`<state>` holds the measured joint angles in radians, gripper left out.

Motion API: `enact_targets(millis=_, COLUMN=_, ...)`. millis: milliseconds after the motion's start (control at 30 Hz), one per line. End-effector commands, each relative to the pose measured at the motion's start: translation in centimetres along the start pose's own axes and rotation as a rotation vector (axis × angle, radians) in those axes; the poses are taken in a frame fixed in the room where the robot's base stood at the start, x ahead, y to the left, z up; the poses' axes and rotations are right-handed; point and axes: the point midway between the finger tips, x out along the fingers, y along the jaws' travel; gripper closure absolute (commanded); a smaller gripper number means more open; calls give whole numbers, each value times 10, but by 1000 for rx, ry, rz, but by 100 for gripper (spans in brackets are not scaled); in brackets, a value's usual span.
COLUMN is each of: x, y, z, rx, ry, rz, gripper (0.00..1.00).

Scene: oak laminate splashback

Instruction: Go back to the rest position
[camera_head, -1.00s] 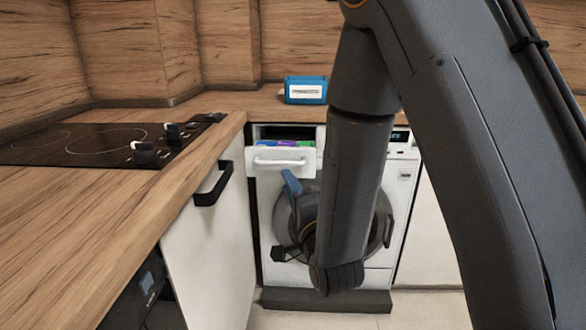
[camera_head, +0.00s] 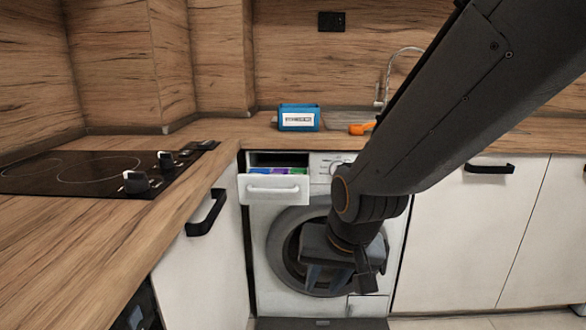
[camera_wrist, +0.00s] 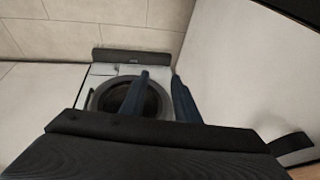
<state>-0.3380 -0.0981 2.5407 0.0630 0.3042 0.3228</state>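My gripper (camera_head: 338,286) hangs in front of the washing machine (camera_head: 262,215), pointing down, with its fingers over the picture of the round door (camera_head: 285,262). In the wrist view my gripper (camera_wrist: 160,77) shows two dark blue fingers with a clear gap between them and nothing held. It is open and empty. The machine's door is seen behind the fingers there.
The detergent drawer (camera_head: 273,190) is pulled out, with coloured compartments inside. A blue box (camera_head: 299,118) and an orange scoop (camera_head: 362,128) are on the wooden counter (camera_head: 220,160). A black hob (camera_head: 70,172) is at left. A cabinet handle (camera_head: 207,213) juts out.

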Motion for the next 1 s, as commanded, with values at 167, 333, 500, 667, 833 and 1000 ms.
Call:
enact_targets(millis=167, x=-31, y=14, z=42, rx=-132, ry=-155, rz=35, gripper=72)
enact_targets(millis=333, x=-56, y=25, z=74, rx=-229, ry=-277, rz=48, gripper=72)
enact_targets(millis=500, x=-81, y=34, z=102, rx=-311, ry=-384, rz=48, gripper=72)
enact_targets(millis=667, x=-93, y=40, z=94, rx=-277, ry=-378, rz=61, gripper=72)
enact_targets(millis=833, x=-106, y=47, z=86, rx=-245, ry=-375, rz=74, gripper=72)
enact_targets(millis=1000, x=-125, y=58, z=78, rx=-200, ry=-374, rz=91, gripper=72)
